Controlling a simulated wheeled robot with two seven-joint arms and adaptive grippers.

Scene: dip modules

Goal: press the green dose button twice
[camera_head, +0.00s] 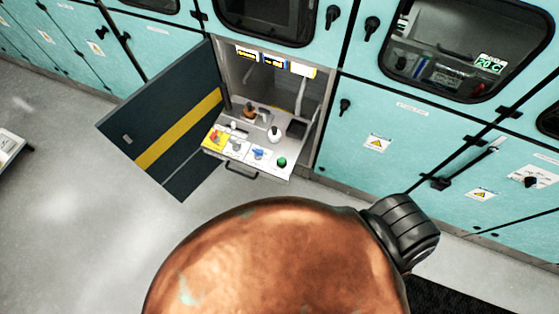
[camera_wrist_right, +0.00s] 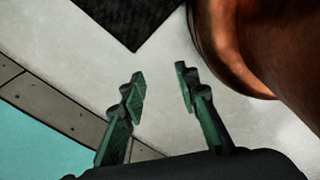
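The green dose button (camera_head: 282,161) is a small round knob at the front right of a pull-out panel (camera_head: 272,173) in an open cabinet bay, in the head view. My right gripper (camera_wrist_right: 160,92) shows in the right wrist view with its two fingers apart and nothing between them, over bare floor. The button does not show in that view. Neither gripper shows in the head view. A large copper-coloured rounded body fills the lower middle there, and a black ribbed part sits at its right.
The panel also holds a red knob on a yellow plate (camera_head: 214,136), a blue control (camera_head: 258,153) and a white bottle-like item (camera_head: 274,133). A dark cabinet door (camera_head: 160,140) with a yellow stripe stands open at left. Teal cabinets line the wall. Grey floor (camera_head: 80,200) is clear in front.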

